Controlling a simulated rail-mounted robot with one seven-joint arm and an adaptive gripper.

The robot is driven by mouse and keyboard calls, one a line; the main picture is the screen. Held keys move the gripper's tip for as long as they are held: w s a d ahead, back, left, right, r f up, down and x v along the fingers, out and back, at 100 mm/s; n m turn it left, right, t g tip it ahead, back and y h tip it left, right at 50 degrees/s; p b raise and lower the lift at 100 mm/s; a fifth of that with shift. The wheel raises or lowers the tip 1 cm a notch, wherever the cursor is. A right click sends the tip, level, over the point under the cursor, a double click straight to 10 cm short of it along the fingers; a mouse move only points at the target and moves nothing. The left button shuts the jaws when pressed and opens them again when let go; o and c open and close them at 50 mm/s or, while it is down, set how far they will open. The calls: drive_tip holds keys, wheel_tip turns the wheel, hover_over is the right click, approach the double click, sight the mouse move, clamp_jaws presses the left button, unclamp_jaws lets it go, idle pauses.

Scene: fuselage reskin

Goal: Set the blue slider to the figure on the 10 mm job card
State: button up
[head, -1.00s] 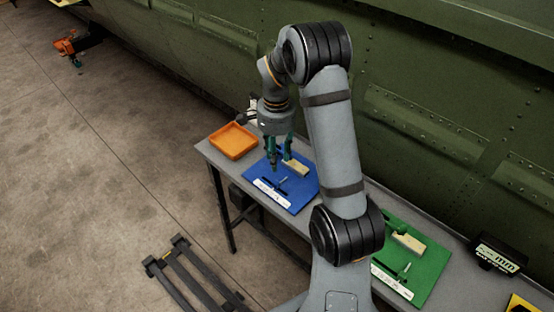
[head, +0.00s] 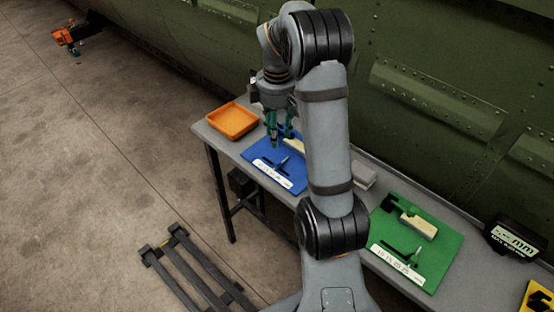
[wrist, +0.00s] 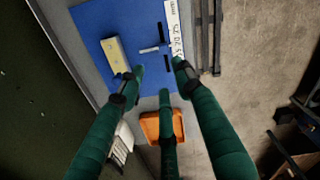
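The blue board (head: 262,158) lies on the bench, with a numbered white strip (head: 273,178) along its front edge. Its slider has a small grey handle (head: 284,162) standing by a dark slot; the handle also shows in the wrist view (wrist: 150,49). The strip's figures are too small to read surely. My gripper (head: 273,142) is over the board's back left part, fingers pointing down. In the wrist view its green fingers (wrist: 158,72) are spread and empty, with the handle beyond the tips. I cannot make out a 10 mm job card.
A cream block (wrist: 115,54) sits on the blue board. An orange tray (head: 232,121) stands left of it. A green board (head: 440,250) with its own strip lies to the right, near a black display (head: 515,240) reading mm and a yellow sign (head: 541,298). The green fuselage wall runs behind.

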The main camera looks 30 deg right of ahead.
sight(277, 161)
drive_tip(key=f+n, duration=0.3)
drive_tip(key=n, duration=0.1)
drive_tip(key=f+n, duration=0.4)
drive_tip(key=s+f+n, duration=0.1)
drive_tip(key=f+n, duration=0.2)
drive_tip(key=shift+a+f+n+b, duration=0.2)
drive_tip(key=shift+f+n+b, duration=0.05)
drive_tip(key=shift+n+b, duration=0.15)
drive_tip(key=shift+c, duration=0.9)
clamp_jaws()
